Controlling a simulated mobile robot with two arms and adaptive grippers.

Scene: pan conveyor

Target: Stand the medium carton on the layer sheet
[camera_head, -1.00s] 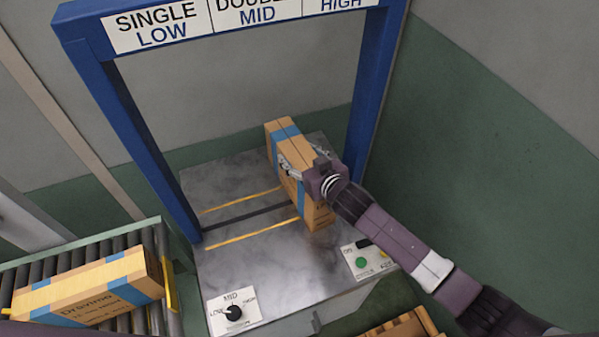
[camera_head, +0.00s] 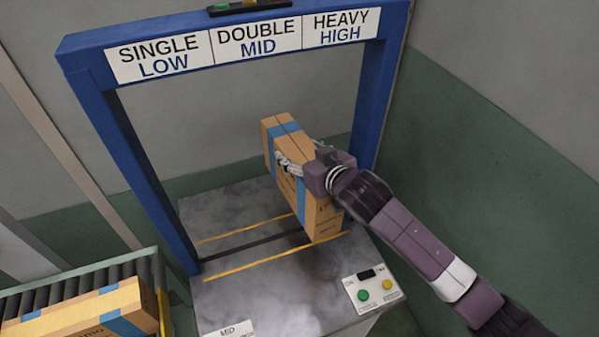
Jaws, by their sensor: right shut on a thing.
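A tan carton with blue tape bands (camera_head: 285,135) is upright over the grey metal plate under the blue frame. My right gripper (camera_head: 291,166) is shut on its upper part, with the arm coming in from the right. The carton seems to hang a little above the plate, with a dark shadow below it. I cannot tell from its print whether it is the medium one. A second tan carton with blue tape (camera_head: 85,312) lies on the rollers at lower left, partly cut off. The layer sheet does not show. My left gripper is not in view.
The blue frame (camera_head: 120,150) stands around the metal plate (camera_head: 240,300), with its posts on both sides and its sign bar above. A button panel (camera_head: 372,288) is at the plate's front right. The roller conveyor (camera_head: 45,295) is at left.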

